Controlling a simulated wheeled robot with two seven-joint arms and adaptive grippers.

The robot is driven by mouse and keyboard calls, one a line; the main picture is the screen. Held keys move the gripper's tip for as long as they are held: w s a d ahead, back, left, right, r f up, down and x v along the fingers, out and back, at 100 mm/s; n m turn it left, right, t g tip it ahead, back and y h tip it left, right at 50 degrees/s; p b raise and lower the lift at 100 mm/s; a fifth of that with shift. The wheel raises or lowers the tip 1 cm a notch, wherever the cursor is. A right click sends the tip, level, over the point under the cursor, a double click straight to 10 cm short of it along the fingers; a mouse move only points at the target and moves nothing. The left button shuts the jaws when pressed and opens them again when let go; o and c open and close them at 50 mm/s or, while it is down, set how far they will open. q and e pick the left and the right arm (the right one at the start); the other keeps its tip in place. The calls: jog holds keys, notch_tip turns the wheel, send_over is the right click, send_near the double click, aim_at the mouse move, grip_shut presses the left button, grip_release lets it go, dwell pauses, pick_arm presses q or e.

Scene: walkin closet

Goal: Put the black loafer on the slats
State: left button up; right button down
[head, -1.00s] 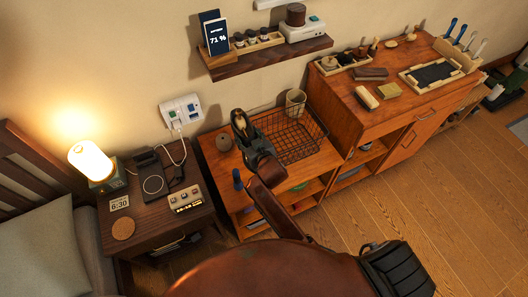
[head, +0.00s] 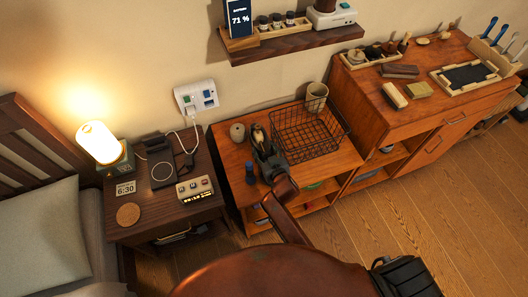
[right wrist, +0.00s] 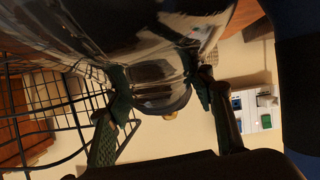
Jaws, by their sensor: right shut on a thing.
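The black loafer (right wrist: 140,40) is glossy and fills the upper middle of the right wrist view. My right gripper (right wrist: 162,105) is shut on it, with one finger on each side. In the head view the right gripper (head: 263,150) is over the left part of the wooden cabinet top, beside the wire basket. Only a small part of the loafer (head: 258,133) shows there, mostly hidden by the gripper. I cannot make out the slats for certain. My left gripper is not in view.
The wire basket (head: 305,133) and a woven cup (head: 316,97) stand right of the gripper. A wall shelf (head: 290,44) hangs above. Wooden floor (head: 370,235) is clear in front.

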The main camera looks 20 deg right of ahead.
notch_tip(320, 180, down, 2)
jog(key=shift+f+b, duration=0.1)
jog(key=shift+b, duration=0.2)
jog(key=c, duration=1.4)
grip_release()
jog(key=shift+f, duration=0.1)
jog(key=shift+o, duration=0.9)
